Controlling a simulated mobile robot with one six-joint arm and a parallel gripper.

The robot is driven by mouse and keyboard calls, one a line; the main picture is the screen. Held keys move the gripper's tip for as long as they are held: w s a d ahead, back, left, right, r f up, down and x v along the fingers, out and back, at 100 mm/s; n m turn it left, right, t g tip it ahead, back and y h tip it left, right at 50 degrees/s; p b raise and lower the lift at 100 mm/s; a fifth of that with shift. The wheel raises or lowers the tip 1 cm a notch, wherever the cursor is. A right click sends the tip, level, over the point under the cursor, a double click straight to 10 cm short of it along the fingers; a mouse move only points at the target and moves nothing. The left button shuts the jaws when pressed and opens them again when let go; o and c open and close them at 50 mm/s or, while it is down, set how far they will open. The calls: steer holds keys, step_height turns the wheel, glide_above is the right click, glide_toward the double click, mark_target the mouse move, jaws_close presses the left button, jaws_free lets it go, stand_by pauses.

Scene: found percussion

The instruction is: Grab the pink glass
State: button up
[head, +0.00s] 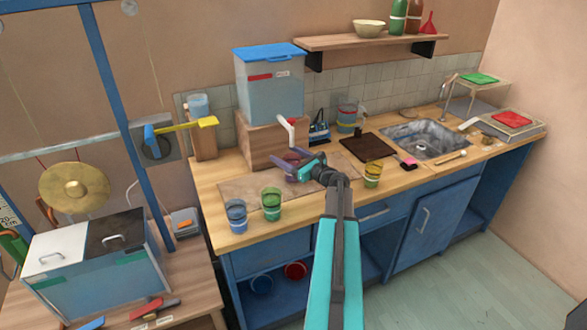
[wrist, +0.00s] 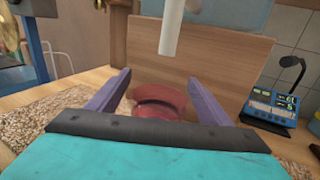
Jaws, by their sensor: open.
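The pink glass (wrist: 160,98) shows in the wrist view as a dark pink-red cup between my two purple fingers, its lower part hidden by my gripper's palm. In the head view the pink glass (head: 291,174) is mostly hidden behind my gripper (head: 290,164), in front of the wooden box. My gripper (wrist: 158,88) is open, with one finger on each side of the glass. I cannot tell whether either finger touches it. A blue glass (head: 236,216), a green glass (head: 271,204) and a yellow glass (head: 372,174) stand on the counter.
Behind the glass stands a wooden box (head: 258,146) bearing a clear blue-lidded bin (head: 270,90). A white spout (wrist: 171,28) hangs above the glass. A blue device with a microphone (wrist: 270,105) is to the right. A dark board (head: 367,147) lies near the sink (head: 425,138).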

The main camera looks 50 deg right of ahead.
steer(key=shift+w, duration=0.35)
stand_by(0.3)
jaws_close()
steer(key=shift+r, duration=0.3)
stand_by(0.4)
